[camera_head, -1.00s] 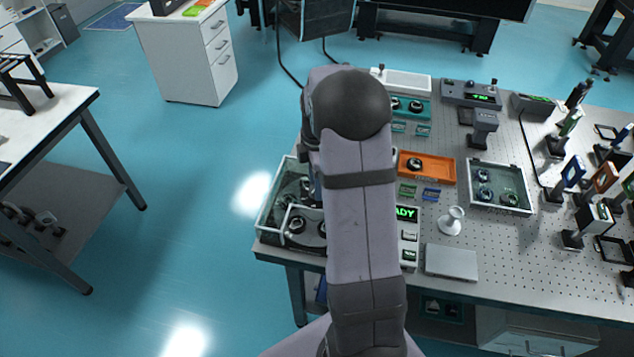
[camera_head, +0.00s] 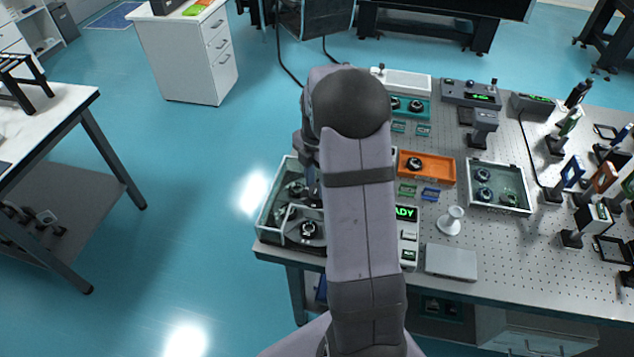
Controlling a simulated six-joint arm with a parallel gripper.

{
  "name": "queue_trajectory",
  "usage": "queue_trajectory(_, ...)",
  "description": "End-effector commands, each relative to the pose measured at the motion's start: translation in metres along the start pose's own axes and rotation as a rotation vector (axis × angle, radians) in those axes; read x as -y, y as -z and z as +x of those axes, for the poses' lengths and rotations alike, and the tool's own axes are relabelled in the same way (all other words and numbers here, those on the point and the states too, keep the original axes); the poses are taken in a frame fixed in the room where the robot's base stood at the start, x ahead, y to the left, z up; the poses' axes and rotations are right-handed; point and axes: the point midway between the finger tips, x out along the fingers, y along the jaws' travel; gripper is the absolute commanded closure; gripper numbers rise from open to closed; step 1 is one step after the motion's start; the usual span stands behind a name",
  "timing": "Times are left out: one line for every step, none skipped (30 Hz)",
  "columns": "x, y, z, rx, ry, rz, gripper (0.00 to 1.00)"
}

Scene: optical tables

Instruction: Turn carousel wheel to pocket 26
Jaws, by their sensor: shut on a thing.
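The carousel wheel (camera_head: 284,214) sits in a pale, glass-walled box (camera_head: 262,218) at the table's left front corner. Dark round parts (camera_head: 308,229) sit in its pockets, and its right side is hidden behind my arm. Pocket numbers are too small to read. My gripper (camera_head: 313,186) reaches down over the wheel at the arm's left edge. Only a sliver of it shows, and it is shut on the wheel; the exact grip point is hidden.
A green-lit display (camera_head: 405,212) stands right of my arm. An orange tray (camera_head: 440,168), a glass-walled tray (camera_head: 500,188), a white stand (camera_head: 451,222) and a grey flat box (camera_head: 451,262) are farther right. The floor left of the table is free.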

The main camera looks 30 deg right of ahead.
Motion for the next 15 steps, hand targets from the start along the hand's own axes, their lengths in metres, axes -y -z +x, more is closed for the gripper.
queue_trajectory(-0.0021,0.0,-0.002,0.001,-0.006,-0.009,1.0)
queue_trajectory(-0.0021,0.0,-0.002,0.001,-0.006,-0.014,1.0)
queue_trajectory(-0.0021,0.0,-0.002,0.001,-0.006,-0.021,1.0)
queue_trajectory(-0.0021,0.0,-0.0019,0.001,-0.006,-0.026,1.0)
queue_trajectory(-0.0021,0.0,-0.0019,0.001,-0.006,-0.03,1.0)
queue_trajectory(-0.0021,0.0,-0.0019,0.001,-0.006,-0.034,1.0)
queue_trajectory(-0.0021,0.0,-0.0019,0.001,-0.006,-0.037,1.0)
queue_trajectory(-0.0021,0.0,-0.0019,0.001,-0.006,-0.039,1.0)
queue_trajectory(-0.0021,0.0,-0.0019,0.001,-0.006,-0.042,1.0)
queue_trajectory(-0.0021,0.0,-0.0019,0.002,-0.006,-0.044,1.0)
queue_trajectory(-0.002,0.0,-0.0019,0.002,-0.006,-0.045,1.0)
queue_trajectory(-0.002,-0.0001,-0.0018,0.002,-0.005,-0.046,1.0)
queue_trajectory(-0.002,-0.0001,-0.0018,0.002,-0.005,-0.047,1.0)
queue_trajectory(-0.002,-0.0001,-0.0018,0.002,-0.005,-0.047,1.0)
queue_trajectory(-0.002,-0.0001,-0.0018,0.002,-0.005,-0.048,1.0)
